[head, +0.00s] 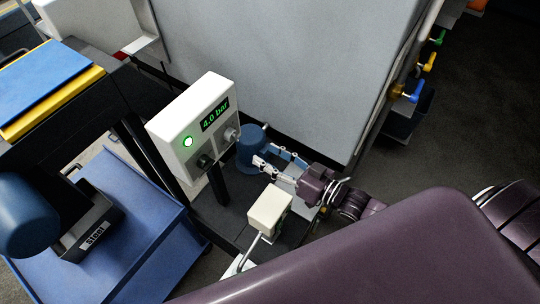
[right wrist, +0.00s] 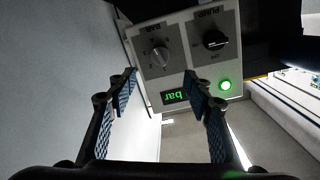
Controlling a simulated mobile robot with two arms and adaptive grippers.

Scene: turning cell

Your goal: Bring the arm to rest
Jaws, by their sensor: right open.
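My right arm (head: 353,204) reaches in from the right in the head view. Its gripper (head: 263,153) is open with nothing between the fingers, beside the pale control box (head: 181,117). In the right wrist view the open fingers (right wrist: 160,86) frame the same box (right wrist: 151,79), with a gap between them. The box has a BAR knob (right wrist: 160,54), a PUMP knob (right wrist: 215,40), a lit green lamp (right wrist: 225,85) and a display (head: 215,114) reading 4.0 bar. My left gripper is not in view.
A blue cylinder (head: 246,154) stands close behind the right fingers. A small cream box (head: 268,210) sits in front of them. A large grey panel (head: 290,65) rises behind. Coloured valve handles (head: 414,91) are at the right. A blue cart (head: 110,262) holds a labelled dark bin (head: 76,246).

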